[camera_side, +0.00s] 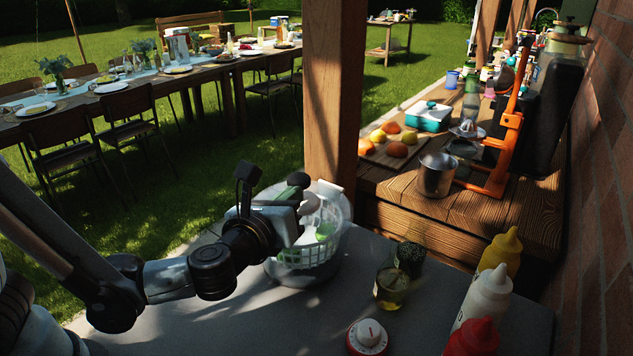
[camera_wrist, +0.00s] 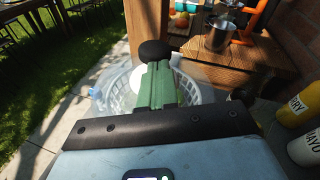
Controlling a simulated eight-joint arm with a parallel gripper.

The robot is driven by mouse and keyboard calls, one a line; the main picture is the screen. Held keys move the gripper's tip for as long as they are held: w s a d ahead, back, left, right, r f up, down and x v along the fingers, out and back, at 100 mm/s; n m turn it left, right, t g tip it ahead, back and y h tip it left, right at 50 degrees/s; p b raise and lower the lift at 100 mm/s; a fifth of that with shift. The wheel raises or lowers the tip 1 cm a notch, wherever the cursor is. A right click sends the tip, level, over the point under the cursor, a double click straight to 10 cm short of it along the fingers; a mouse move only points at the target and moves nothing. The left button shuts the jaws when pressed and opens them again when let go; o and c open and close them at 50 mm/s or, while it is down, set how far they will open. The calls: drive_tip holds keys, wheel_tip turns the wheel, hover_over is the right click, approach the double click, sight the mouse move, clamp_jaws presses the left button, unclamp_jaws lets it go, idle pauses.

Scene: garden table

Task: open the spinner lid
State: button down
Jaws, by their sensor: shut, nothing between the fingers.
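The salad spinner stands on the grey counter, with a clear bowl around a white slatted basket (camera_side: 300,256); the basket also shows in the wrist view (camera_wrist: 187,88). A clear, rounded sheet, apparently the lid (camera_side: 345,208), rises above the basket, seemingly tilted; its exact angle is unclear. A black round knob (camera_side: 298,180) stands above it, just beyond my fingertips in the wrist view (camera_wrist: 153,50). My gripper (camera_side: 325,230) is at the spinner, its green fingers (camera_wrist: 160,80) together and empty over the basket. Contact with the lid cannot be told. My gripper body hides the spinner's near-left side.
Right of the spinner stand a glass (camera_side: 390,289) and a dark green cup (camera_side: 409,256). A red and white timer (camera_side: 367,336) is nearer. A wooden post (camera_side: 335,90) rises behind.

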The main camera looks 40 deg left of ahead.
sight(295, 179)
drive_tip(key=shift+w+r+g, duration=0.35)
drive_tip(key=shift+r+g, duration=0.15)
drive_tip(key=shift+r, duration=0.2)
drive_tip(key=shift+w+r+g, duration=0.45)
drive_tip(key=shift+r+g, duration=0.15)
drive_tip(key=shift+r, duration=0.15)
drive_tip(key=shift+w+r+m+g+h, duration=0.3)
drive_tip(key=shift+w+r+m+g, duration=0.1)
drive_tip(key=shift+w+r+g, duration=0.9)
drive_tip(key=w+r+m+g, duration=0.1)
drive_tip(key=w+r+g, duration=0.3)
drive_tip(key=w+g, duration=0.3)
drive_tip(key=shift+w+r+h, duration=0.2)
drive_tip(key=shift+w+h, duration=0.1)
drive_tip(key=shift+w, duration=1.95)
drive_tip(key=shift+r, duration=0.1)
